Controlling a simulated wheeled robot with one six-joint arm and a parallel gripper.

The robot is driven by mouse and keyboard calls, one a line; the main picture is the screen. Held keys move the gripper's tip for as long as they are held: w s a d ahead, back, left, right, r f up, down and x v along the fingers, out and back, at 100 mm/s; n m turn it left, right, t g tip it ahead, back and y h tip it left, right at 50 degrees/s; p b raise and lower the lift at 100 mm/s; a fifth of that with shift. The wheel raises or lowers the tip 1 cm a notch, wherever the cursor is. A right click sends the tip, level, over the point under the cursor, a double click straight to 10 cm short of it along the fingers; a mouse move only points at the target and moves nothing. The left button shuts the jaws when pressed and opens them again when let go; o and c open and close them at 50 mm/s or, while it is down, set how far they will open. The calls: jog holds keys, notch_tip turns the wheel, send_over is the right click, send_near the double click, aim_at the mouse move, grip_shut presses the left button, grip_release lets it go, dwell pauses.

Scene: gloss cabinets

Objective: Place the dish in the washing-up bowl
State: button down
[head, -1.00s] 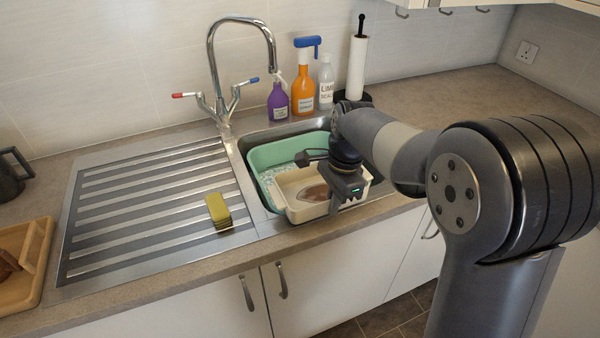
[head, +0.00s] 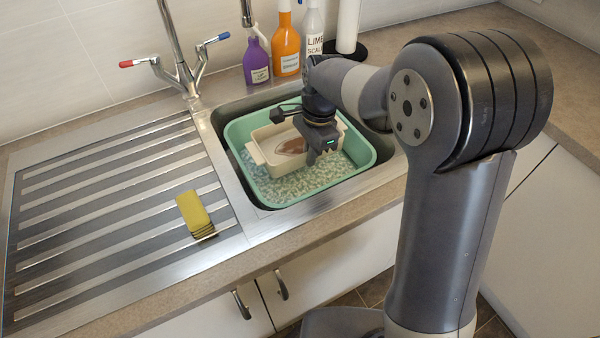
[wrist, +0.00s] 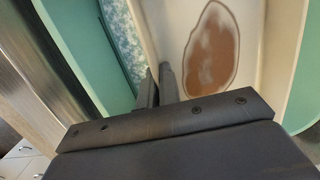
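The dish (head: 281,161) is a cream rectangular one with end handles and a brown stain on its inner floor. It is within the rim of the green washing-up bowl (head: 236,134), toward the back, above or on the foamy water; I cannot tell if it touches the bottom. My gripper (head: 322,157) is at the dish's near right side. In the wrist view, my gripper's fingers (wrist: 159,84) are close together astride the wall of the dish (wrist: 255,70), with one finger inside and one outside. The fingertips are partly hidden.
The bowl sits in a steel sink (head: 222,122). The tap (head: 180,60) rises behind left. A yellow sponge (head: 194,212) lies on the draining board (head: 100,215). Purple (head: 257,58) and orange (head: 286,45) bottles stand behind the sink. Foamy water in the bowl's front is clear.

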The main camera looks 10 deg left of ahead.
aim_at(308, 188)
notch_tip(308, 188, down, 9)
jog(key=shift+f, duration=0.1)
dwell(0.4)
jog(key=shift+f+b, duration=0.2)
jog(key=shift+b, duration=0.1)
jog(key=c, duration=1.6)
grip_release()
jog(key=shift+c, duration=0.2)
jog(key=shift+r, duration=0.1)
jog(key=r, duration=0.8)
jog(key=d+r+p, duration=0.1)
jog(key=r, duration=0.3)
jog(key=shift+w+d+r, duration=0.1)
jog(key=shift+w, duration=0.3)
